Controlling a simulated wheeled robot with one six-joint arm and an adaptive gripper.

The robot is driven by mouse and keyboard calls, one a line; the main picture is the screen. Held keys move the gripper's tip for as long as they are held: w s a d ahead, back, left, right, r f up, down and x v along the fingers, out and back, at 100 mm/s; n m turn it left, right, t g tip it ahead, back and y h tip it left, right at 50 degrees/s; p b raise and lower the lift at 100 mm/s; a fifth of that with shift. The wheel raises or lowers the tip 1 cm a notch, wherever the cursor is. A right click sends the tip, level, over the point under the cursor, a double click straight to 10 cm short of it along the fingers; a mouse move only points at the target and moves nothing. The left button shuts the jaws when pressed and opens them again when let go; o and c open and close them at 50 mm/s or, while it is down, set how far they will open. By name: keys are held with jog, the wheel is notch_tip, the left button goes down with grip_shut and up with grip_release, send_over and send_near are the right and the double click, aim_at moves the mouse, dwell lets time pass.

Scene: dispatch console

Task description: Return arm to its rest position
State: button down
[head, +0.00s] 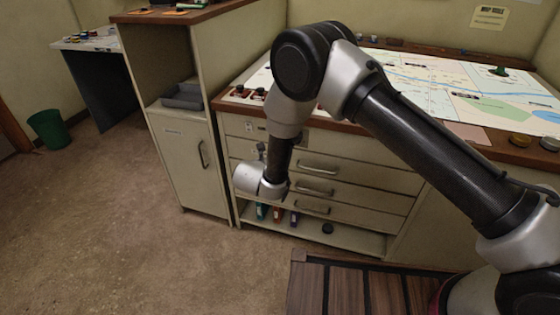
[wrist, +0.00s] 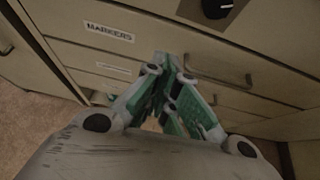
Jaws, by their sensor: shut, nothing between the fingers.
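My arm rises from the lower right of the head view, bends at a high elbow and hangs down in front of the drawer cabinet (head: 330,150). My gripper (wrist: 172,72) is in the middle of the wrist view, with green and grey fingers drawn together and nothing between them. It points toward the drawer fronts. In the head view the wrist hides most of the gripper. A drawer label reading "MARKERS" (wrist: 109,32) is at the upper left of the wrist view. Whether the fingers touch a drawer cannot be told.
A map table top (head: 440,75) lies behind my arm. Drawer handles (head: 318,168) stick out near the wrist. An open low shelf (head: 345,241) holds small coloured items. A side cabinet (head: 185,160) stands at the left. The floor (head: 110,230) at the left is clear up to a green bin (head: 50,129).

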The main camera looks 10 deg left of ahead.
jog(key=s+d+m+g+h, duration=0.2)
jog(key=s+d+m+h, duration=0.25)
jog(key=d, duration=0.35)
jog(key=s+d+r+m+g+h, duration=0.1)
jog(key=s+d+r+m+g, duration=0.25)
jog(key=d+r+m, duration=0.45)
jog(key=s+d+r+m+g+h, duration=0.15)
jog(key=d+r+m+g, duration=0.25)
jog(key=d+r, duration=0.75)
jog(key=s+d+r+m+t+y, duration=0.2)
jog(key=s+d+r+m+y, duration=0.6)
jog(key=s+d+r+m, duration=1)
jog(key=s+d+r, duration=0.3)
jog(key=s+d, duration=0.2)
jog(key=shift+d+y, duration=0.3)
jog(key=shift+d, duration=0.05)
